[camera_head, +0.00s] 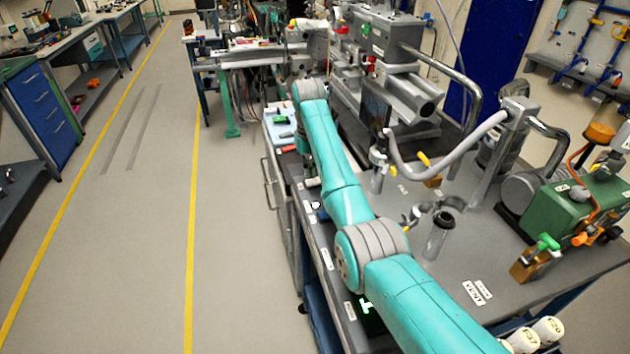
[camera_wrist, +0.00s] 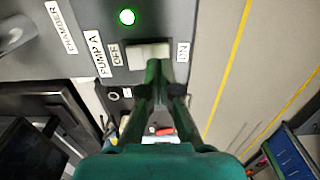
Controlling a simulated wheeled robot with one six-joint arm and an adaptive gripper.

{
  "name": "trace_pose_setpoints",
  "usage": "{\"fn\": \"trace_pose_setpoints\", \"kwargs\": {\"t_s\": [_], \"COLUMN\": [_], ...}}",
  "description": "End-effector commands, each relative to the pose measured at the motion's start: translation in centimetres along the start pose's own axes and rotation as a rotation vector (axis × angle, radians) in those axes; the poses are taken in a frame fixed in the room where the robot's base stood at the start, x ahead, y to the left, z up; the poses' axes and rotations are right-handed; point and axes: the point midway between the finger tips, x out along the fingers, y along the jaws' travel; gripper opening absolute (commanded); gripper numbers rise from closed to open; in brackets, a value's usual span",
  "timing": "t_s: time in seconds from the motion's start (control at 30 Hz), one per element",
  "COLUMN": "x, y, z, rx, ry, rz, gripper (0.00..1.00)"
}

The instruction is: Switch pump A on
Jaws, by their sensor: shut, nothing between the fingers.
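In the wrist view a grey panel carries the PUMP A label (camera_wrist: 96,53). Beside it a pale rocker switch (camera_wrist: 149,55) sits between an OFF label (camera_wrist: 115,54) and an ON label (camera_wrist: 183,51). A round lamp (camera_wrist: 127,16) by the switch glows green. My gripper (camera_wrist: 163,72) is shut and empty, its fingertips at the switch's lower edge in the picture, towards the ON side. The fingers cover part of that edge, and I cannot tell whether they touch it. Which way the rocker is tipped is also unclear.
In the head view my arm crosses the dark bench (camera_head: 455,265), which holds a curved hose (camera_head: 445,165), a green pump (camera_head: 575,212) and a metal cylinder (camera_head: 438,238). A blue drawer cabinet (camera_head: 45,105) stands left. The floor (camera_head: 130,240) between is clear.

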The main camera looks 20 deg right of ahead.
Motion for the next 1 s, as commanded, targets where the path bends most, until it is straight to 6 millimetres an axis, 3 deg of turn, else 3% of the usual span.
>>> {"fn": "trace_pose_setpoints", "kwargs": {"t_s": [0.6, 1.0], "x": [-4.2, -4.9], "y": [0.0, 0.0], "z": [-0.1, -0.1], "rx": [0.0, 0.0], "ry": [0.001, 0.0], "rz": [0.0, 0.0], "gripper": [0.0, 0.0]}}
